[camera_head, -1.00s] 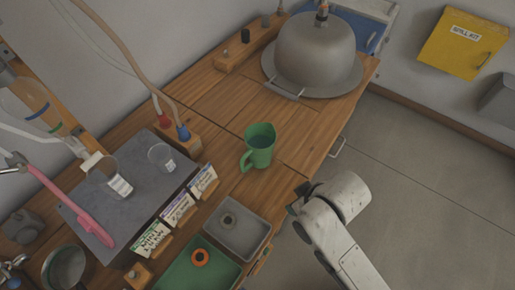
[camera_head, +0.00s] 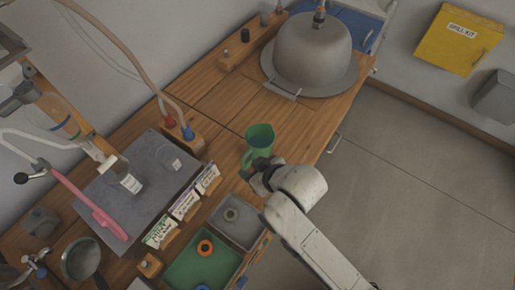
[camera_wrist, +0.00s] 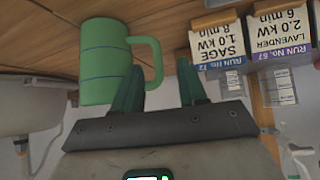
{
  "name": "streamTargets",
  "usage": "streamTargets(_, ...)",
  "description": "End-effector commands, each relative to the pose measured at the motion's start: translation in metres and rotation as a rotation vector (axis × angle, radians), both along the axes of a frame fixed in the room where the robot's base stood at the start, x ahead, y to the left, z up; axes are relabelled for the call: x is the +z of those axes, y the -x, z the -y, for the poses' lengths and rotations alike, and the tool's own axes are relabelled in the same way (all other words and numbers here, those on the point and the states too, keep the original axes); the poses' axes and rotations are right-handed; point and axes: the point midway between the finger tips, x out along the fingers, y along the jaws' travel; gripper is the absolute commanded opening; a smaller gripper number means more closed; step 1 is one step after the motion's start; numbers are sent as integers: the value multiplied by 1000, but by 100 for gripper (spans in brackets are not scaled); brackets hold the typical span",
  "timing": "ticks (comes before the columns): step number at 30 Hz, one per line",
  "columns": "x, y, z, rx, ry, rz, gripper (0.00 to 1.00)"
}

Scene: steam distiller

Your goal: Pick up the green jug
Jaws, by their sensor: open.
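The green jug (camera_head: 260,138) stands upright on the wooden bench, in the middle of the head view. In the wrist view the jug (camera_wrist: 104,62) appears upside down at the left, with its handle (camera_wrist: 158,62) on the right. My gripper (camera_head: 257,172) is at the near side of the jug, and my wrist hides part of the jug's lower side and handle. In the wrist view my gripper (camera_wrist: 160,66) is open, with the handle's outer part showing between its two fingertips. I cannot tell whether a finger touches the jug.
Label cards (camera_head: 185,206) stand left of my gripper beside a grey mat with glassware. A grey tray (camera_head: 252,240) and a green tray (camera_head: 215,272) lie nearer. A metal domed still (camera_head: 312,55) stands behind. Bare bench (camera_head: 225,95) lies behind the jug.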

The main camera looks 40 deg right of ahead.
Motion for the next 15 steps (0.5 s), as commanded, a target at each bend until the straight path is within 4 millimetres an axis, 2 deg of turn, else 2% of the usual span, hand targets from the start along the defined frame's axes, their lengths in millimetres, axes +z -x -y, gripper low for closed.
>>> streamTargets(8,-12,-15,0,-1,0,-1,42)
streamTargets(15,-34,-38,-1,-1,-1,-1,42)
